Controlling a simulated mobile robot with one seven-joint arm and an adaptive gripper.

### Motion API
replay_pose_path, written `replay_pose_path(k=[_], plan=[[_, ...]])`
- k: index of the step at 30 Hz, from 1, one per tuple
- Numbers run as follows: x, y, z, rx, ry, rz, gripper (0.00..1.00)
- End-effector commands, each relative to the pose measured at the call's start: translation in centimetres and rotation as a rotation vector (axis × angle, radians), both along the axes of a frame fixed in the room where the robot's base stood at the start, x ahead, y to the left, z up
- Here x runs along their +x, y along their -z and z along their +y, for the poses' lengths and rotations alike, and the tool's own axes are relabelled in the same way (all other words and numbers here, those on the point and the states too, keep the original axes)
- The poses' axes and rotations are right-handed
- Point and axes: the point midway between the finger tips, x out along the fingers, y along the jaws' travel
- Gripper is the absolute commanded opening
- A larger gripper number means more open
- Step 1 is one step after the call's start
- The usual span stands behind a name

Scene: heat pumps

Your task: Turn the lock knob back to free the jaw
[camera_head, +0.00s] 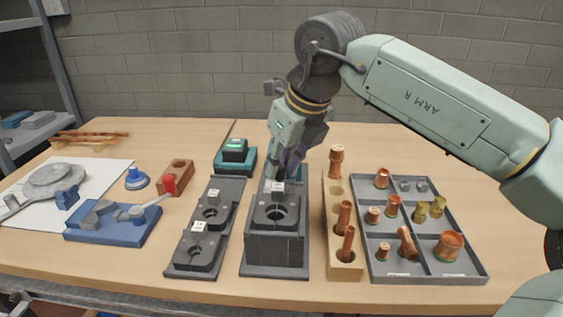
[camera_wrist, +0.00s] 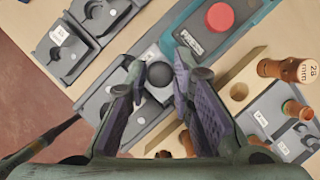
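The lock knob (camera_wrist: 160,74) is a dark, round-topped knob in the wrist view, on a grey fixture block. My gripper (camera_wrist: 161,76) has one purple-padded finger on each side of it. The fingers look spread, and whether either touches the knob is unclear. In the head view my gripper (camera_head: 284,167) points down behind the middle fixture (camera_head: 275,250), a dark grey block with a round-holed jaw (camera_head: 262,215) on top. The knob is hidden there behind the fixture and gripper. Its turn angle cannot be read.
A wooden rack (camera_head: 342,272) with copper fittings stands close right of the fixture, beside a grey compartment tray (camera_head: 462,273). Two holed blocks sit on a grey plate (camera_head: 232,190) at left. A red button (camera_wrist: 220,17) on a teal housing lies close to the gripper.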

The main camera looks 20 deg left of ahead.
Motion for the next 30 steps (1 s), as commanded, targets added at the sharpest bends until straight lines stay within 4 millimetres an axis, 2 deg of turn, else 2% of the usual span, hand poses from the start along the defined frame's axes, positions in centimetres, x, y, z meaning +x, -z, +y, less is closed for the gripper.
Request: replay_pose_path(k=[8,18,23,30], plan=[[0.0,0.0,0.0,0.0,0.001,0.0,0.41],[0.0,-0.3,-0.1,0.0,0.002,0.0,0.41],[-0.4,-2.3,-0.9,0.0,0.003,-0.003,0.41],[-1.3,-7.1,-2.6,0.0,0.003,-0.002,0.41]])
